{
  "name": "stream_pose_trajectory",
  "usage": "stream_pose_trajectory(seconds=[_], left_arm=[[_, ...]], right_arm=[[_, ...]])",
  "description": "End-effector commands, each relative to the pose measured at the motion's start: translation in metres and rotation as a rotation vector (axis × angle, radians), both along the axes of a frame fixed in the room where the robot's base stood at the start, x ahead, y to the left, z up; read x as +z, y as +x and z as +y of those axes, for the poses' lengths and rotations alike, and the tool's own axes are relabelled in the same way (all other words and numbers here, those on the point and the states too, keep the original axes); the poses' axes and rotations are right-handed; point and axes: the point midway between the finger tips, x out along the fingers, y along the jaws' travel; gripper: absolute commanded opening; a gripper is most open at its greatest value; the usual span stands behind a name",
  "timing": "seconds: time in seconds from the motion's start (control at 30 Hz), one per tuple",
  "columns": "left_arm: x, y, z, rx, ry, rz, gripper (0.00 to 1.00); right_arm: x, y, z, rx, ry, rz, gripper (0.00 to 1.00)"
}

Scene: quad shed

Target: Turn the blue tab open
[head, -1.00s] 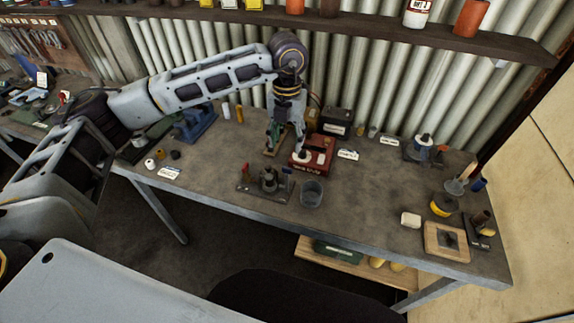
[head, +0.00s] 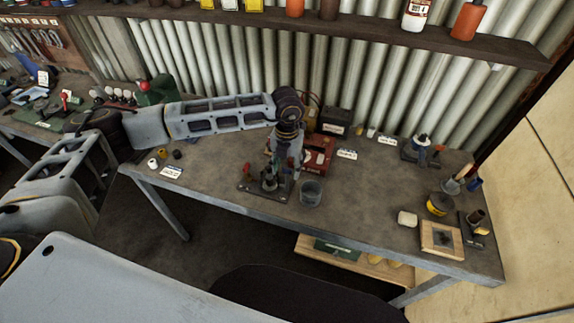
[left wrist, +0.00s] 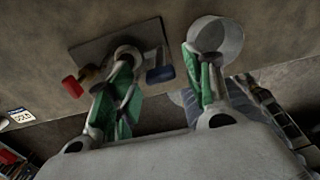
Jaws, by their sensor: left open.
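A dark plate (left wrist: 85,50) carries a grey fitting with a red tab (left wrist: 72,86) on one side and a blue tab (left wrist: 160,75) on the other, in the left wrist view. In the head view the plate (head: 251,187) lies near the bench's front edge, and its red tab (head: 247,169) shows at the left. My left gripper (head: 282,173) points down over this fitting and hides much of it, including most of the blue side. Its green-padded fingers are apart in the left wrist view (left wrist: 161,62), with the blue tab in the gap between them. My right gripper is out of view.
A grey cup (head: 310,193) stands close to the right of the plate. A red box (head: 321,152) and a dark battery-like box (head: 335,121) stand behind. The bench (head: 365,200) is clear in the middle right. A shelf (head: 350,24) runs above the back.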

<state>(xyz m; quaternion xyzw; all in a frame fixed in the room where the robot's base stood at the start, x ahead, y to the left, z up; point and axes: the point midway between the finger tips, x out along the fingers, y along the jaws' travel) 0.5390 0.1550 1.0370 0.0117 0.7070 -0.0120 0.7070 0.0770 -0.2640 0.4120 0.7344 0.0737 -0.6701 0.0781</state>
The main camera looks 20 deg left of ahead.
Motion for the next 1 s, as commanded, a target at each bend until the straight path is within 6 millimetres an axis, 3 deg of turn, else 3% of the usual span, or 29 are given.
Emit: stream_pose_trajectory(seconds=[0.33,0.67,1.0], left_arm=[[-0.0024,-0.0003,-0.0001,-0.001,0.000,0.001,0.51],[-0.0022,-0.0002,0.0000,0.000,0.000,0.000,0.08],[-0.0025,0.0000,0.0000,-0.017,0.000,0.000,0.06]], right_arm=[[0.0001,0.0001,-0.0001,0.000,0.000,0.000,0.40],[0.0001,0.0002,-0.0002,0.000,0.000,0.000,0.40],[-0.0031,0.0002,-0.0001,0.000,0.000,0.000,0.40]])
